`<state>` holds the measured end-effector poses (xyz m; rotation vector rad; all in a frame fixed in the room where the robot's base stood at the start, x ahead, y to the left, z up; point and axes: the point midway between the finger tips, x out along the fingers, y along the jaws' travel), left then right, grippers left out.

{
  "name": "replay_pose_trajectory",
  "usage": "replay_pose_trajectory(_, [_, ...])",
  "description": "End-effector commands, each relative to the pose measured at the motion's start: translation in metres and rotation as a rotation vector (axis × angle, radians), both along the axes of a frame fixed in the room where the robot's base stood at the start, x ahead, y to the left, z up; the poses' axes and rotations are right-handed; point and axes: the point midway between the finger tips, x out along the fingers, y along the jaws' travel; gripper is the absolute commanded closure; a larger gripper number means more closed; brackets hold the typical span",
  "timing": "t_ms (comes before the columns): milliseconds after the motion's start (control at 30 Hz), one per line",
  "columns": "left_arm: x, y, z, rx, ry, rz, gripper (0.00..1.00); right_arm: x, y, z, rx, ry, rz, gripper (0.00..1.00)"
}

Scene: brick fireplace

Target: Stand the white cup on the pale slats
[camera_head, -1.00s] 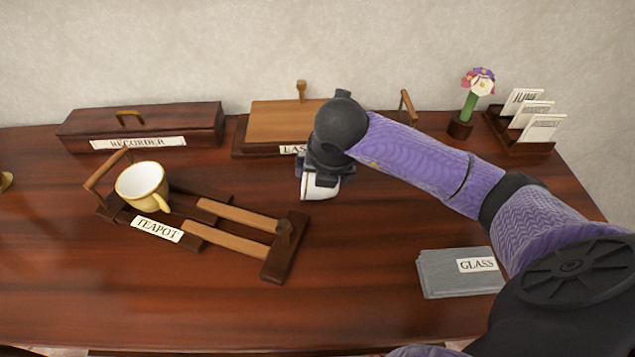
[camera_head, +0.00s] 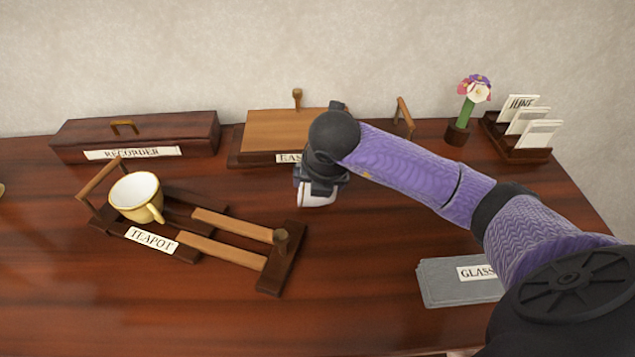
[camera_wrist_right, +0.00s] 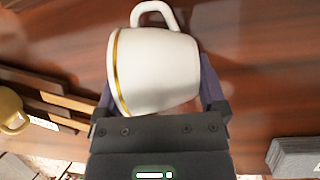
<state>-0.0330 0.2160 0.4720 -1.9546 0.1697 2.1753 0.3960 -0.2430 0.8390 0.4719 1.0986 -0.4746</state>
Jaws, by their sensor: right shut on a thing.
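My right gripper (camera_head: 320,182) is shut on the white cup (camera_head: 318,198), above the table to the right of the slatted rack. The gripper hides most of the cup in the head view. In the right wrist view, the white cup (camera_wrist_right: 155,70) lies across between the fingers, with a gold line near its rim at left and its handle at the top. The two pale slats (camera_head: 221,252) bridge the dark rack labelled TEAPOT and are bare; they also show at the left of the wrist view (camera_wrist_right: 65,98). My left gripper is not in view.
A yellow cup (camera_head: 136,197) stands at the rack's left end, beside a raised handle (camera_head: 101,182). Behind are a RECORDER box (camera_head: 135,135) and wooden-topped box (camera_head: 275,128). A grey stack (camera_head: 460,283) lies right; bare table lies between.

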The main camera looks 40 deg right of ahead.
Motion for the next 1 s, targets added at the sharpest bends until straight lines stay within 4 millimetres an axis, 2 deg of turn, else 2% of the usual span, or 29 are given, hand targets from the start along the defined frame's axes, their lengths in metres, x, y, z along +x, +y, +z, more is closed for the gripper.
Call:
replay_pose_trajectory(33, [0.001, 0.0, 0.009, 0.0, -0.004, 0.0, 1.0, 0.001, 0.0, 0.017, 0.001, -0.008, 0.0, 0.86])
replay_pose_trajectory(100, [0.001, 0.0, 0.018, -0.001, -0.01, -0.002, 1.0, 0.001, 0.0, 0.039, 0.001, -0.011, 0.001, 0.86])
replay_pose_trajectory(300, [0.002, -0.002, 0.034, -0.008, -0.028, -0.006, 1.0, 0.001, 0.0, 0.084, 0.0, -0.008, 0.001, 0.86])
replay_pose_trajectory(467, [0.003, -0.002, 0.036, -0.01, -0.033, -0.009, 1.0, 0.0, 0.0, 0.094, 0.001, -0.003, 0.007, 0.86])
replay_pose_trajectory(567, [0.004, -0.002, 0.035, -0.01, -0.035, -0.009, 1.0, -0.001, 0.006, 0.092, 0.0, -0.001, 0.102, 0.86])
replay_pose_trajectory(667, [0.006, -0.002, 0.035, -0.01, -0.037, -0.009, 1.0, -0.004, 0.019, 0.088, 0.0, 0.0, 0.346, 0.86])
replay_pose_trajectory(1000, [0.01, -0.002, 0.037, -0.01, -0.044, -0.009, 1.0, -0.022, 0.07, 0.086, 0.004, -0.004, 1.499, 0.86])
